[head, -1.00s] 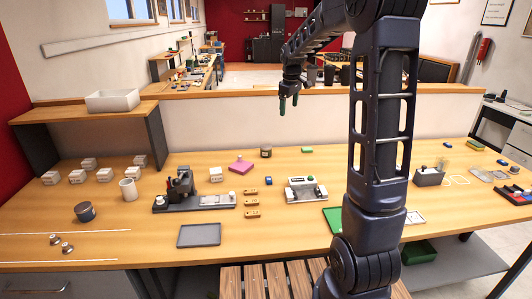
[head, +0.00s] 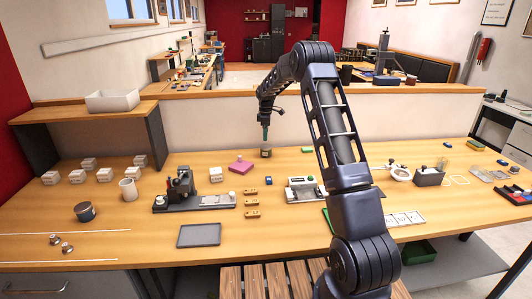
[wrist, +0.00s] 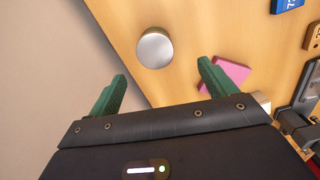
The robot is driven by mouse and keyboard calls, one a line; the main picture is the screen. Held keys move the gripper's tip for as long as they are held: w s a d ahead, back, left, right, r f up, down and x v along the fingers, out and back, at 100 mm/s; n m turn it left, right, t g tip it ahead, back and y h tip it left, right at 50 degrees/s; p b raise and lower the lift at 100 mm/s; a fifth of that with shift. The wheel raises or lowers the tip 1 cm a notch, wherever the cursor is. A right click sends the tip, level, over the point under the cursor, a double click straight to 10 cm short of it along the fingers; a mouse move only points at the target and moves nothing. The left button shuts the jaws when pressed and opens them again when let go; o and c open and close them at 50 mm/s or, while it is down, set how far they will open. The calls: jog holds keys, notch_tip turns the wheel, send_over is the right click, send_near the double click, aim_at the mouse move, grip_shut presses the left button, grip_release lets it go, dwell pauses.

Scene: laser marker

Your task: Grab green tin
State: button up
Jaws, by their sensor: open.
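A small dark, olive-looking tin (head: 266,153) stands upright at the back of the wooden table, directly below my gripper (head: 266,134). In the wrist view only the round silver lid of the tin (wrist: 155,49) shows clearly; its side is mostly hidden. My gripper (wrist: 162,74) is open, with its two green fingers apart and nothing between them. The tin lies beyond the fingertips, roughly between their lines and nearer the left finger. A gap to the tin seems to be left, but its size is hard to tell.
A pink block (head: 240,167) lies left of the tin and shows near the right finger in the wrist view (wrist: 228,75). A low wall (head: 215,119) runs behind the table.

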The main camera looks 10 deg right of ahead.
aim_at(266, 146)
jog(key=shift+w+a+f, duration=0.15)
jog(key=shift+w+f, duration=0.1)
jog(key=shift+f, duration=0.35)
notch_tip(266, 146, down, 6)
jog(key=shift+r, duration=0.25)
jog(key=shift+w+d+f, duration=0.1)
jog(key=shift+d+f, duration=0.05)
jog(key=shift+f, duration=1.15)
jog(key=shift+w+d+f, duration=0.1)
jog(key=shift+f, duration=1.15)
jog(key=c, duration=1.2)
